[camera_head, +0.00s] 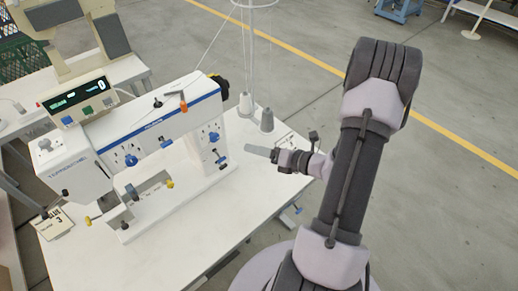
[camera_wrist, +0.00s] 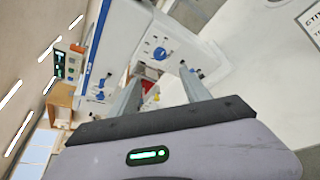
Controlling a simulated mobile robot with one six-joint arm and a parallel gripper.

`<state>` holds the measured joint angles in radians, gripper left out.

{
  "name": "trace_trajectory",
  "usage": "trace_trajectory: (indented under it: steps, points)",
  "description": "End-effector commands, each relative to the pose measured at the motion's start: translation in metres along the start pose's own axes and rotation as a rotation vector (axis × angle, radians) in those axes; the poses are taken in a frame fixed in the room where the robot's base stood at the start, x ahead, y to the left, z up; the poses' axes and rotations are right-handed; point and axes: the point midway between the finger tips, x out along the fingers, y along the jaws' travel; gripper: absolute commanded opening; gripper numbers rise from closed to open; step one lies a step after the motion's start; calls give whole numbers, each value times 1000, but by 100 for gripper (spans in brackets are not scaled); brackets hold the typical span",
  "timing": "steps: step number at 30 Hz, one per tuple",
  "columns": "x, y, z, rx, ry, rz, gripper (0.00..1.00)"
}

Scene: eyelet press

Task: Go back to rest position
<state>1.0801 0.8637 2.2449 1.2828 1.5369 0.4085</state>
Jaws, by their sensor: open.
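My gripper (camera_head: 258,151) is above the right side of the white table (camera_head: 205,245), pointing left toward the white and blue machine (camera_head: 160,135). In the wrist view my gripper (camera_wrist: 158,82) shows two grey fingers spread apart with nothing held between them. The machine (camera_wrist: 150,50) shows tilted beyond the fingers. My gripper appears apart from the machine in the head view. My arm reaches in from the lower right and bends back down toward the table.
A control box with a display (camera_head: 78,97) stands behind the machine. Thread cones (camera_head: 266,121) and a thin stand are close to my gripper. A small card (camera_head: 54,224) lies at the table's left. Grey floor (camera_head: 440,170) is open on the right.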

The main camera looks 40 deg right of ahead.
Motion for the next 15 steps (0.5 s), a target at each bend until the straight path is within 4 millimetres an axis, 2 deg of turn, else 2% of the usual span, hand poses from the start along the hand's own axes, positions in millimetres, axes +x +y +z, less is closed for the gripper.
trace_trajectory:
  steps: [9,11,14,15]
  points:
    - [1,0,0,0,0,0,55]
    - [3,5,-1,-24,15,11,55]
    - [21,48,-14,-226,140,107,55]
    - [29,80,-28,-380,231,179,55]
